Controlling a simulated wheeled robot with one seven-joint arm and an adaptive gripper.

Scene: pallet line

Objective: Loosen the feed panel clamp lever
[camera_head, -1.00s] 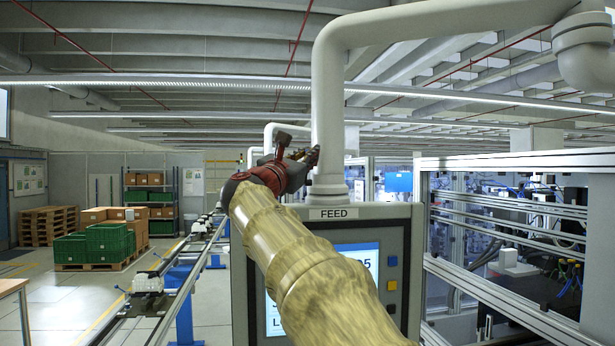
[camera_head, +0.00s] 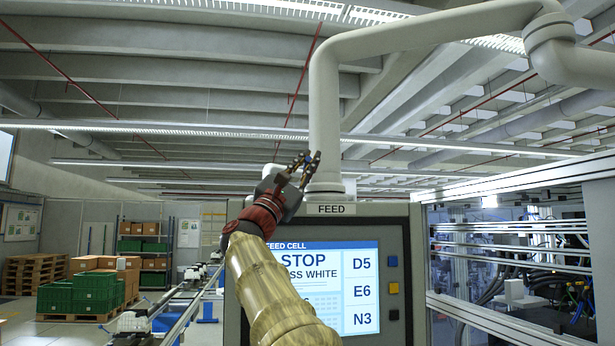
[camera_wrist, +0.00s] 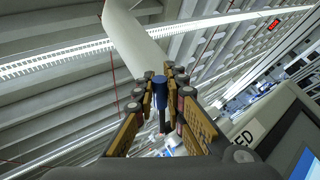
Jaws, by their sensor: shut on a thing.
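The feed panel (camera_head: 405,230) has a grey housing, a FEED label and a lit screen reading STOP. A thick pale pipe (camera_head: 324,120) rises from a collar (camera_head: 324,190) on its top. My gripper (camera_head: 303,160) is beside the pipe, just above the panel's top left, with its fingers pointing up. In the wrist view the fingers (camera_wrist: 161,88) are closed around a blue-capped dark piece (camera_wrist: 160,82), which looks like the clamp lever's handle. The lever's base is hidden behind the fingers, and I cannot tell its angle from the head view.
A conveyor rail (camera_head: 190,310) runs at the left, with green crates (camera_head: 75,295) and cardboard boxes on a pallet beyond it. A metal-framed machine cell (camera_head: 510,240) stands close at the right. The pipe bends overhead to the right.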

